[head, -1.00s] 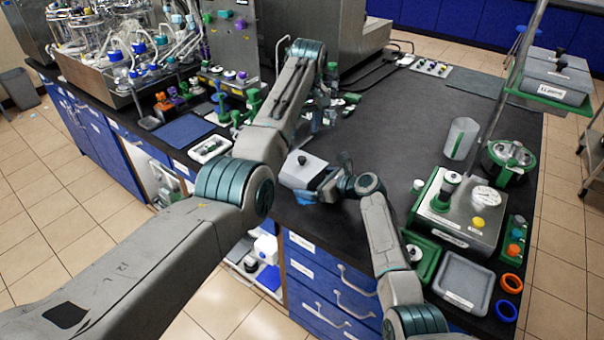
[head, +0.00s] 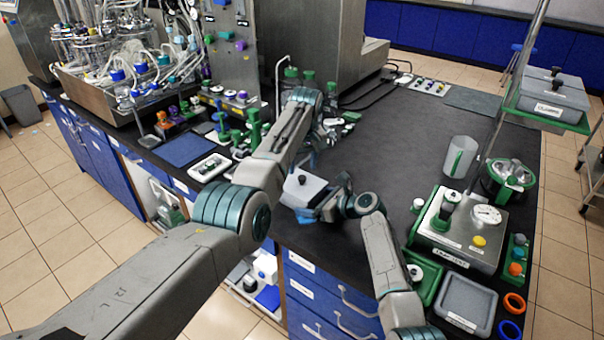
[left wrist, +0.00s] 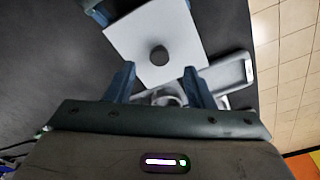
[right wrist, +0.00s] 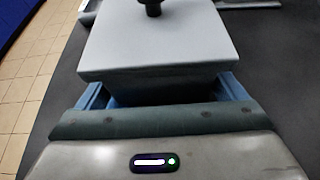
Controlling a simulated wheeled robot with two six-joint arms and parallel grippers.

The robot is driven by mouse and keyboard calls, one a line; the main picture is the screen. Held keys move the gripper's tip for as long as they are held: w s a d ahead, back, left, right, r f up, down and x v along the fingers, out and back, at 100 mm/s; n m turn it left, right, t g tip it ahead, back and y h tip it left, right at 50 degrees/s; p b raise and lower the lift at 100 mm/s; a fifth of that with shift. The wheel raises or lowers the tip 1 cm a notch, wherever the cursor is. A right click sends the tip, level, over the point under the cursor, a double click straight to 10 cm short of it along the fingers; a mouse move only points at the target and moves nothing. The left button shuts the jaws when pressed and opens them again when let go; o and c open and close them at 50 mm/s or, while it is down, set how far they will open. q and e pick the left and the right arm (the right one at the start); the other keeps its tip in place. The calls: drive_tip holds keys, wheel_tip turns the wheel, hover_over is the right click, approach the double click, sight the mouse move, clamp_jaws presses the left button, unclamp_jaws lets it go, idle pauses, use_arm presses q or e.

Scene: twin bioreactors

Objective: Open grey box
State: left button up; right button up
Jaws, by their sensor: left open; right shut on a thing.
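The grey box (head: 303,187) stands on the dark bench near its front edge, with its lid on. The flat pale lid (left wrist: 135,35) has a black knob (left wrist: 158,55) in its middle. My right gripper (right wrist: 163,95) is shut on the box body, with a blue finger on each side under the lid's rim. My left gripper (left wrist: 158,72) is open and points down at the lid. Its fingers appear to either side of the knob in the left wrist view; I cannot tell how far above the lid they are. The box's inside is hidden.
A white tray (head: 210,167) and green-topped bottles stand left of the box. A steel device with a yellow button (head: 478,240), a clear jug (head: 459,157) and a grey tray (head: 467,303) stand to the right. The bench middle behind the box is clear.

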sight(302, 177)
use_arm(q)
drive_tip(key=shift+w+f, duration=0.15)
drive_tip(key=shift+f, duration=0.9)
drive_tip(key=shift+w+f, duration=0.1)
drive_tip(key=shift+f, duration=0.95)
clamp_jaws()
drive_tip(key=shift+r, duration=0.1)
drive_tip(key=shift+r, duration=0.95)
drive_tip(key=shift+r, duration=0.1)
